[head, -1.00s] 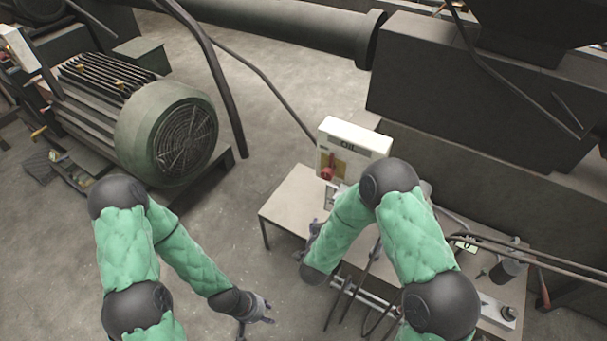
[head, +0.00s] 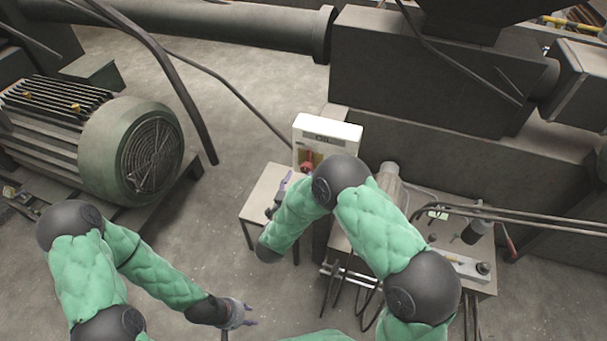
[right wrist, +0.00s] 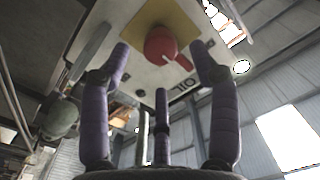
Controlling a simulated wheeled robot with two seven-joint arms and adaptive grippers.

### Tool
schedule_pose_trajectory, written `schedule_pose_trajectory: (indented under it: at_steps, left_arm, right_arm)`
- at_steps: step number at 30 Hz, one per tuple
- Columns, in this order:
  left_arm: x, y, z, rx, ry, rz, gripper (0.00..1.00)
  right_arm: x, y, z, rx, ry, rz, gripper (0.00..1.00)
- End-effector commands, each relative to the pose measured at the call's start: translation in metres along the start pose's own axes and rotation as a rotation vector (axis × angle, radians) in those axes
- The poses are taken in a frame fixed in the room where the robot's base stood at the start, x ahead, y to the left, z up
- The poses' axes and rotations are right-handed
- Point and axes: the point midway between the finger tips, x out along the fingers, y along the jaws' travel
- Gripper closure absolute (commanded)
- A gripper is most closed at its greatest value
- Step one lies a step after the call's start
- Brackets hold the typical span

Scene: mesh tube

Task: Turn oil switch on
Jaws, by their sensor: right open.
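The white oil box (head: 328,132) stands upright behind my right arm in the head view. Its red switch (head: 307,160) is partly hidden by that arm. In the right wrist view the red rotary knob (right wrist: 160,45) sits on a yellow plate (right wrist: 150,20) on the box's front, with OIL lettering beside it. My right gripper (head: 284,188) is just in front of the box. Its purple fingers are spread apart and empty, with the knob appearing between the fingertips; contact cannot be told. My left gripper (head: 243,316) hangs low over the floor, away from the box; its opening is too small to tell.
A small table (head: 262,200) stands below and left of the box. A workbench (head: 475,262) with hoses and fittings is at right. A large motor (head: 135,150) stands at left, and a dark machine block (head: 425,75) is behind. Open floor lies between.

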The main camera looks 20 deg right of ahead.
Motion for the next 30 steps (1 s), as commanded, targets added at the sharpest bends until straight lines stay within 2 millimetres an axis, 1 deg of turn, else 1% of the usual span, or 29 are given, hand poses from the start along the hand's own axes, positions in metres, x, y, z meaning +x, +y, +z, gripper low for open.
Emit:
schedule_pose_trajectory:
  at_steps: [1, 3, 7, 12, 19, 20, 21, 23, 24, 25, 26, 30]
  left_arm:
    - [0.002, -0.001, 0.000, 0.000, 0.000, 0.000, 0.60]
    - [0.002, -0.001, 0.000, 0.000, 0.000, 0.000, 0.60]
    - [0.003, -0.001, 0.000, 0.000, 0.000, 0.000, 0.60]
    - [0.004, -0.001, 0.000, 0.000, 0.000, 0.000, 0.60]
    - [0.004, -0.001, 0.000, 0.000, 0.000, 0.000, 0.60]
    - [0.004, -0.001, 0.000, 0.000, 0.000, 0.000, 0.60]
    - [0.004, -0.001, 0.000, 0.000, 0.000, 0.000, 0.60]
    - [0.004, -0.001, 0.000, 0.000, 0.000, 0.000, 0.60]
    - [0.004, -0.001, 0.000, 0.000, 0.000, 0.000, 0.60]
    - [0.004, -0.001, 0.000, 0.000, 0.000, 0.000, 0.60]
    - [0.004, -0.001, 0.000, 0.000, 0.000, 0.000, 0.60]
    - [0.004, -0.001, 0.000, 0.000, 0.000, 0.000, 0.60]
  right_arm:
    - [0.009, 0.001, 0.001, 0.001, 0.001, 0.002, 0.38]
    - [0.018, 0.001, 0.001, 0.001, 0.000, 0.003, 0.38]
    - [0.030, 0.001, 0.001, 0.000, -0.001, 0.001, 0.38]
    - [0.036, 0.000, 0.000, 0.000, -0.001, -0.002, 0.38]
    - [0.037, 0.000, 0.000, 0.000, -0.001, -0.002, 0.38]
    - [0.037, 0.000, 0.000, 0.000, -0.001, -0.002, 0.44]
    - [0.037, 0.000, 0.000, 0.000, -0.001, -0.002, 0.55]
    - [0.037, 0.000, 0.000, 0.000, -0.001, -0.002, 0.72]
    - [0.037, 0.000, 0.000, 0.000, -0.001, -0.002, 0.83]
    - [0.037, 0.000, 0.000, 0.000, -0.001, -0.002, 0.92]
    - [0.037, 0.000, 0.000, 0.000, -0.001, -0.002, 0.94]
    - [0.036, 0.000, 0.001, 0.001, -0.002, -0.002, 0.94]
